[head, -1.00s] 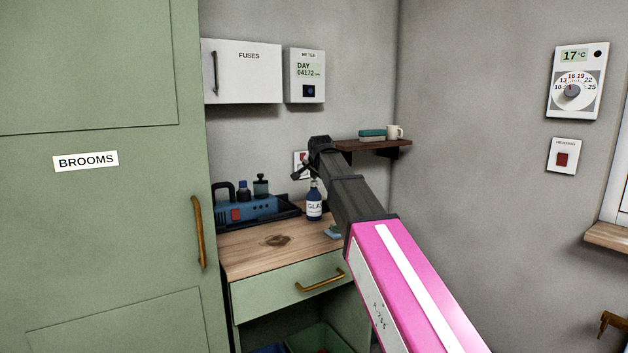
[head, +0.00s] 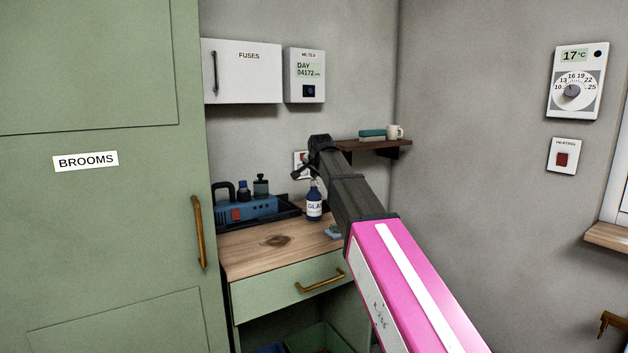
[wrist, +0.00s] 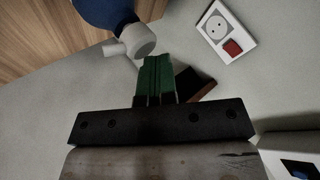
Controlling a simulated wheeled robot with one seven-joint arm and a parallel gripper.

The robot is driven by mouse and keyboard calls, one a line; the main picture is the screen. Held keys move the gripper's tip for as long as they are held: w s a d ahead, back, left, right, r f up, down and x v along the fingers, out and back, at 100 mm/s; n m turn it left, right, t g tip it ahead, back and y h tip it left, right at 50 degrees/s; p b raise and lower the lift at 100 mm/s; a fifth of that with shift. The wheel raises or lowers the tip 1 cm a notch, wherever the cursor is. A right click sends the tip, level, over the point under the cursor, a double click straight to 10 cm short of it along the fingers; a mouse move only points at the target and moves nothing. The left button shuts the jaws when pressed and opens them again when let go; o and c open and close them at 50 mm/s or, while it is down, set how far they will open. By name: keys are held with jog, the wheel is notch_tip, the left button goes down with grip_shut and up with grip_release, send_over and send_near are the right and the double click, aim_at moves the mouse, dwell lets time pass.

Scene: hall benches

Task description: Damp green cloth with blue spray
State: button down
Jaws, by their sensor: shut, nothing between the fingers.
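The blue spray bottle (head: 314,208), with a white label, stands upright on the wooden worktop. In the wrist view its blue body (wrist: 103,12) and pale grey nozzle (wrist: 135,42) show at upper left. My gripper (head: 312,172) is above the worktop by the bottle's top. In the wrist view its two green-tipped fingers (wrist: 157,66) are together and empty, close to the nozzle; I cannot tell if they touch it. A small blue-green piece (head: 333,231) lies right of the bottle, partly hidden by my arm. I cannot tell whether it is the green cloth.
A wall shelf (head: 375,147) behind my gripper holds a teal folded item (head: 372,133) and a mug (head: 395,132). A wall socket (wrist: 226,32) is near. The worktop's front left (head: 245,258) is clear.

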jog(key=shift+r, duration=3.05)
dwell(0.4)
